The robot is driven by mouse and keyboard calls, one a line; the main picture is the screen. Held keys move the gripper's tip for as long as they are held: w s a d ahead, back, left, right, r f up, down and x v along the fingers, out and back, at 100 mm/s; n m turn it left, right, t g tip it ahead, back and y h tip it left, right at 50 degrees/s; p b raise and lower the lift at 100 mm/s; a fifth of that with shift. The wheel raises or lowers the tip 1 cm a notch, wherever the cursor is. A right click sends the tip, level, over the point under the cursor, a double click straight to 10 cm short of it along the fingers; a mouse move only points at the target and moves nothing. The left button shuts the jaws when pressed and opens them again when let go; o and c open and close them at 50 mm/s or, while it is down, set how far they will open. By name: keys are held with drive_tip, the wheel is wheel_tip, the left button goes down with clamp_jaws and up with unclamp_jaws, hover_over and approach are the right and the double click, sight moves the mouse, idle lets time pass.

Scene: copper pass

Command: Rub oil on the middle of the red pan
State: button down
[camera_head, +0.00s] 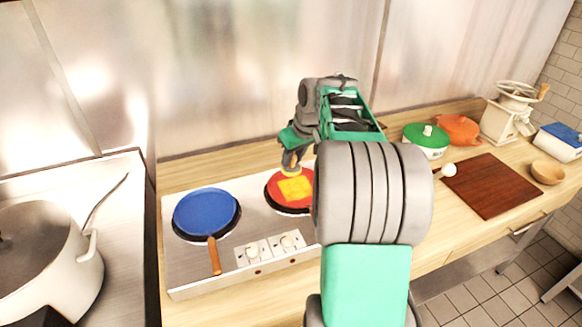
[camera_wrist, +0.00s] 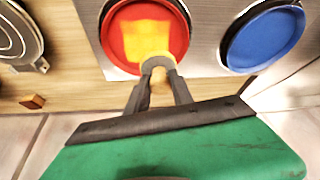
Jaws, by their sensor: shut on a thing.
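The red pan (camera_head: 275,188) sits on the right burner of the hob, with a yellow square patch (camera_head: 296,189) on its middle. The wrist view also shows the red pan (camera_wrist: 117,36) and the yellow patch (camera_wrist: 148,38). My gripper (camera_head: 291,160) is shut on a small tool with a pale yellow and grey round end (camera_wrist: 158,64). In the wrist view my gripper (camera_wrist: 157,82) holds it at the near edge of the patch. I cannot tell whether the tool touches the pan. My arm hides the pan's right side in the head view.
A blue pan (camera_head: 206,212) with a wooden handle is on the left burner. A large white pot (camera_head: 60,265) stands at far left. To the right are a green pot (camera_head: 427,143), an orange pot (camera_head: 458,130), a cutting board (camera_head: 495,190) and a wooden bowl (camera_head: 547,172).

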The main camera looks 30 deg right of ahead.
drive_tip(key=shift+s+a+f+b, duration=0.1)
drive_tip(key=shift+s+f+b, duration=0.1)
drive_tip(key=shift+s+b, duration=0.35)
drive_tip(key=shift+s+a+f+b, duration=0.15)
drive_tip(key=shift+s+b, duration=0.15)
drive_tip(key=shift+s, duration=0.4)
wheel_tip(320, 180, down, 7)
drive_tip(key=b, duration=0.5)
drive_tip(key=shift+f+b, duration=0.15)
drive_tip(key=shift+b, duration=0.15)
drive_tip(key=shift+s+d+f+p, duration=0.15)
drive_tip(key=shift+d+p, duration=0.25)
drive_tip(key=shift+d, duration=0.5)
drive_tip(key=shift+s+d+p, duration=0.15)
drive_tip(key=shift+d+p, duration=0.2)
drive_tip(key=shift+d, duration=0.55)
drive_tip(key=shift+a+f, duration=0.1)
drive_tip(key=shift+a, duration=0.05)
drive_tip(key=shift+w+a+b, duration=0.15)
drive_tip(key=shift+a+b, duration=0.3)
drive_tip(key=shift+a, duration=0.35)
drive_tip(key=shift+w+a, duration=0.2)
drive_tip(key=shift+a, duration=0.6)
wheel_tip(320, 180, up, 3)
drive_tip(key=shift+f+p, duration=0.2)
drive_tip(key=shift+p, duration=0.35)
wheel_tip(320, 180, up, 6)
drive_tip(key=p, duration=0.4)
drive_tip(key=shift+f, duration=0.15)
